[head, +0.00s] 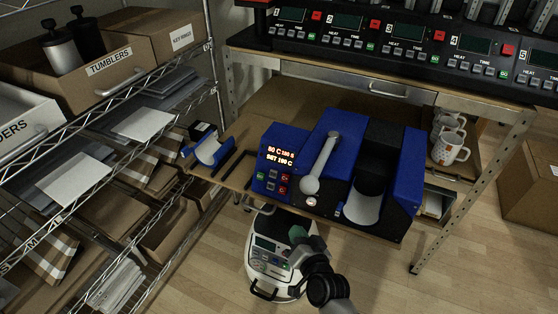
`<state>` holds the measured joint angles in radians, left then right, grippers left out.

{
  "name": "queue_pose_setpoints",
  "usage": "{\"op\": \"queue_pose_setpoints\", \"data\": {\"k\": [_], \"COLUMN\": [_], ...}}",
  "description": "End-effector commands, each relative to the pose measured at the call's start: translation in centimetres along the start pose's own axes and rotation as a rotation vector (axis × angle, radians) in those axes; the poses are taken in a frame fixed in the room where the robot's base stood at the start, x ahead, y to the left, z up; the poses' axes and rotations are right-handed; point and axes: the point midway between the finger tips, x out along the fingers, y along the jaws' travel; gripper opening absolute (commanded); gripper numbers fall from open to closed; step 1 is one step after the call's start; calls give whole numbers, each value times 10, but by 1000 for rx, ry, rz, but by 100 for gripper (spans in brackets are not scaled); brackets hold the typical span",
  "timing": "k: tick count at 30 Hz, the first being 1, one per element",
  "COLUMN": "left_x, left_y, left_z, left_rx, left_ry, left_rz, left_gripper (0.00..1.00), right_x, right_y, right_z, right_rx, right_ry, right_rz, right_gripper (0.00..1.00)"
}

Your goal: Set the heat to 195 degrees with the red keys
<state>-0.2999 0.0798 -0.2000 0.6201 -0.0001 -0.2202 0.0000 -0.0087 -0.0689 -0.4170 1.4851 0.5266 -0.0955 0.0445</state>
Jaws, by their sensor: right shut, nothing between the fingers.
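The blue mug press (338,160) stands on the wooden bench, with a long silver lever (324,160) across its middle. Its control box on the left has a lit display (278,155); the lower line seems to read SET 190 C, though the digits are small. Below the display are two red keys, an upper one (284,178) and a lower one (282,190), beside darker keys and a green key (260,175). My right gripper (298,256) is shut and empty, below and in front of the bench edge, apart from the keys. My left gripper is out of view.
A blue cradle piece (208,150) lies left of the press. White mugs (449,146) stand on the right. A row of heat and time controllers (400,45) lines the shelf above. A wire rack with boxes (95,75) borders the left side.

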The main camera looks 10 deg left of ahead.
Motion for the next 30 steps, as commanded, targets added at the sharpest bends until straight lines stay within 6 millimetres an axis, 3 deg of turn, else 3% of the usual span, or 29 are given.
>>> {"op": "queue_pose_setpoints", "data": {"k": [11,19,30], "left_x": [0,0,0], "left_y": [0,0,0], "left_z": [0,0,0], "left_rx": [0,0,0], "left_ry": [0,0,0], "left_rz": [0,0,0], "left_gripper": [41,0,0], "right_x": [0,0,0], "right_y": [0,0,0], "right_z": [0,0,0], "right_rx": [0,0,0], "right_ry": [0,0,0], "right_rz": [0,0,0], "right_gripper": [0,0,0]}}
